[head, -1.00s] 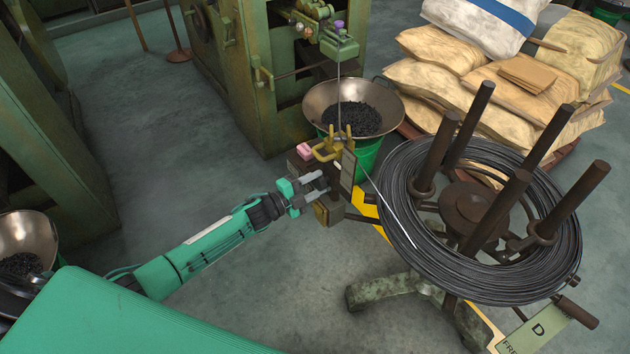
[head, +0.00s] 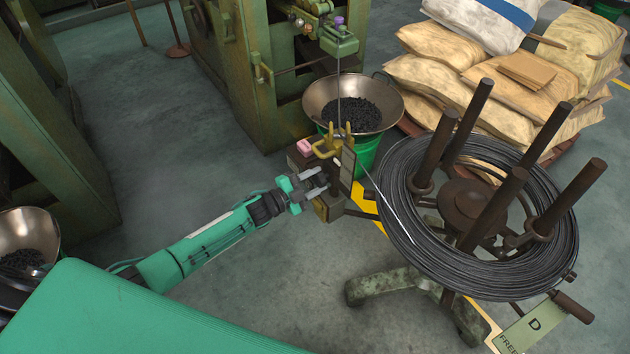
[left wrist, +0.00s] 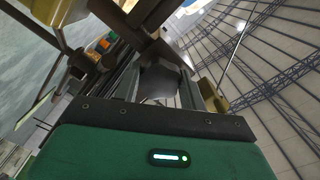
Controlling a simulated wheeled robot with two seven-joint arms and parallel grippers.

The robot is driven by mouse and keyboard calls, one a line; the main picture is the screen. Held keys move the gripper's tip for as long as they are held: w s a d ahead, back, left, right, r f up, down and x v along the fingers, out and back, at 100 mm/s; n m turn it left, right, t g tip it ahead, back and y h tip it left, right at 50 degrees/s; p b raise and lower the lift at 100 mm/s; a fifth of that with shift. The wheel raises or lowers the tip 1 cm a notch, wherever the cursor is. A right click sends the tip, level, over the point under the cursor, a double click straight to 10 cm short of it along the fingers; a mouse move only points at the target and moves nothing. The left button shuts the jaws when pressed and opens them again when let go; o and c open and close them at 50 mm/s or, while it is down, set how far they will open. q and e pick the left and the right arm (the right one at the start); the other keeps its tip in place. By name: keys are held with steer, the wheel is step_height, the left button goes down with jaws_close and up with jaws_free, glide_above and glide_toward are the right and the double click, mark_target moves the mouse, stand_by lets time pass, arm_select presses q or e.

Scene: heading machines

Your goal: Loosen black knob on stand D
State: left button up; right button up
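Stand D is the wire stand with a green plate marked D (head: 534,324) and a coil of dark wire (head: 408,235) around its upright posts. A box-like unit with brass-coloured parts (head: 333,150) stands at its left side. My left gripper (head: 322,183) is at the left face of this unit, its two fingers apart. In the left wrist view a dark faceted piece, which looks like the black knob (left wrist: 160,82), sits between the fingers. Contact with the fingers cannot be made out. The knob is not clear in the head view. My right gripper is not in view.
A metal bowl of dark pieces (head: 352,103) on a green bucket stands behind the unit, beside a green machine (head: 240,75). Stacked sacks (head: 440,80) lie at the back right. The stand's feet (head: 395,285) reach across the floor. Open floor (head: 165,140) lies left of the gripper.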

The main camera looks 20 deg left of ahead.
arm_select(q)
steer(key=o, duration=0.4)
steer(key=shift+s, duration=0.1)
steer(key=shift+v, duration=6.9)
